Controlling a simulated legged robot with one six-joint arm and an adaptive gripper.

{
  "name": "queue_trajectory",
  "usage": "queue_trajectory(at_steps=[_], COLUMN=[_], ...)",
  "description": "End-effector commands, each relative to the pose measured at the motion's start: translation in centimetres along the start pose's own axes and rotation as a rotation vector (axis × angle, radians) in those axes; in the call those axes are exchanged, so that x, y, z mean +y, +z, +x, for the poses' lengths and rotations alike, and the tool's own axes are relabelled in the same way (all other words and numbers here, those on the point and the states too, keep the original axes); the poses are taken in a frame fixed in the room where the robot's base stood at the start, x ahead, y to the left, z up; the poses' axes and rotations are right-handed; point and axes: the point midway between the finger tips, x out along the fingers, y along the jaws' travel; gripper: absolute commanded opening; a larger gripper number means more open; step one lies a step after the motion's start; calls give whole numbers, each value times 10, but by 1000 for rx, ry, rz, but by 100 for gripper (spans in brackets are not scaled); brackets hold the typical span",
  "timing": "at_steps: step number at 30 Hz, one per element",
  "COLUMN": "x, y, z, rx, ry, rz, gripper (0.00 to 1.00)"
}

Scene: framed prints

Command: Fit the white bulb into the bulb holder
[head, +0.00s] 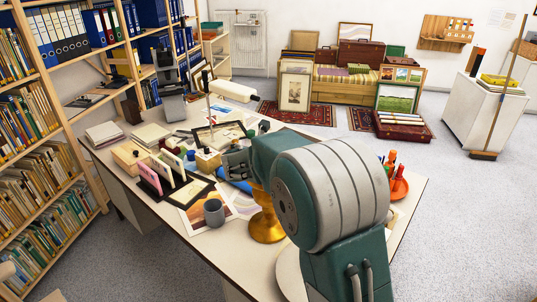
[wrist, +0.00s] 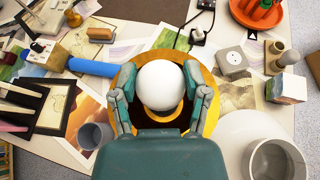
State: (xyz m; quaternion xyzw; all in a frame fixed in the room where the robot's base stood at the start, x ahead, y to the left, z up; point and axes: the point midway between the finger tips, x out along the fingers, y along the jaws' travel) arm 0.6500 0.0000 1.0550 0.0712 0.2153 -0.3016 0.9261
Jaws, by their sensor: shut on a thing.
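The white bulb (wrist: 160,88) sits between the two fingers of my gripper (wrist: 160,76) in the wrist view. The gripper is shut on it, one finger on each side. Directly below it in this view is a round orange-gold lamp base (wrist: 204,108) with a dark centre. The gold base (head: 267,228) also stands on the desk in the head view, partly behind my arm. The bulb holder is hidden under the bulb, so I cannot tell whether the bulb touches it. The head view does not show the bulb clearly.
A grey cup (wrist: 96,136) and a blue-handled tool (wrist: 92,67) lie left of the base. An orange dish (head: 398,188) holds bottles. Prints cover the desk (head: 385,228).

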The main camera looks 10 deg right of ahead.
Motion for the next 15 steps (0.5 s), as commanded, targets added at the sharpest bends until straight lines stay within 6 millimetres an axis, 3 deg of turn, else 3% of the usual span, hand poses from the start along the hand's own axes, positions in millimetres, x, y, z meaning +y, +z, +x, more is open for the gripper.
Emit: queue_trajectory(at_steps=[15], x=[0], y=[-10], z=[5], rx=[0], ry=[0], rz=[-1], gripper=[17])
